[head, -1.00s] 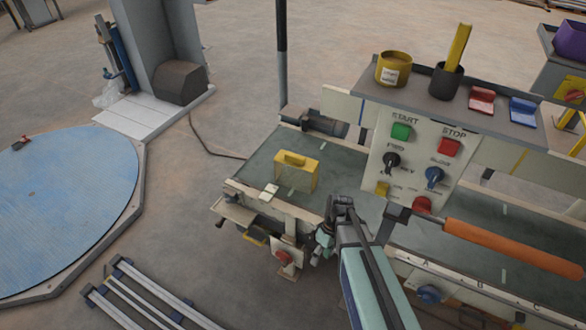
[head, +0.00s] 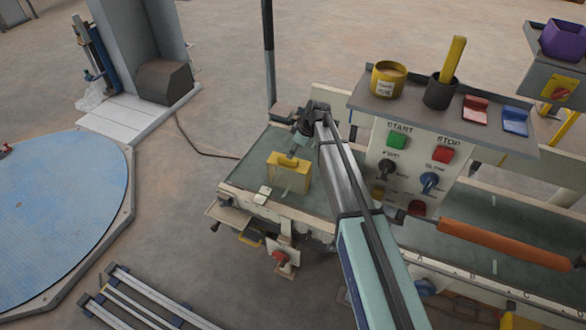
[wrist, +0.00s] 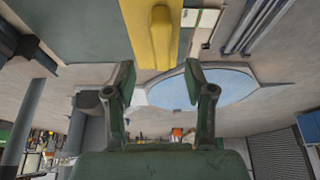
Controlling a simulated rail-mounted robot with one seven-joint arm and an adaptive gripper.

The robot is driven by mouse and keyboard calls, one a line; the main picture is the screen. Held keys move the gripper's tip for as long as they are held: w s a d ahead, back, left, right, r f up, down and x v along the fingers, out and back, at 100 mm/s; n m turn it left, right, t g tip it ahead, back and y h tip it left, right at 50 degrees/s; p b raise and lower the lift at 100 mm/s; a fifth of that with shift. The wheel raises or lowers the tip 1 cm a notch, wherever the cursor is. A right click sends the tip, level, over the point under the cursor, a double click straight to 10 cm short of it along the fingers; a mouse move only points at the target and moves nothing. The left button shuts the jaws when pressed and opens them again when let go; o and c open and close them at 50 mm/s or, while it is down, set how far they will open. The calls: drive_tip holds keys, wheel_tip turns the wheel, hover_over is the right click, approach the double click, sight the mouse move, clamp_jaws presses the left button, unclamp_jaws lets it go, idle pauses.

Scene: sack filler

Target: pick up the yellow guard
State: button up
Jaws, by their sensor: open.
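The yellow guard (head: 289,172) is a box-like piece with a raised handle on top. It stands upright on the dark green belt near the left end of the conveyor. My gripper (head: 295,150) is just behind and above it in the head view, beside its handle. In the wrist view the guard (wrist: 152,32) shows at the top centre, beyond the fingertips of my open gripper (wrist: 160,80). Nothing is between the fingers, and they look apart from the guard. My arm hides part of the belt right of the guard.
The control panel (head: 412,165) with its buttons and knobs rises right of my arm. The shelf (head: 415,108) above it holds a yellow tin (head: 388,80), a dark cup (head: 441,90) and red and blue pieces. A dark post (head: 269,60) stands behind the belt.

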sight(289, 171)
drive_tip(key=shift+p+x, duration=0.65)
drive_tip(key=shift+x, duration=2.6)
drive_tip(key=shift+s, duration=0.15)
clamp_jaws()
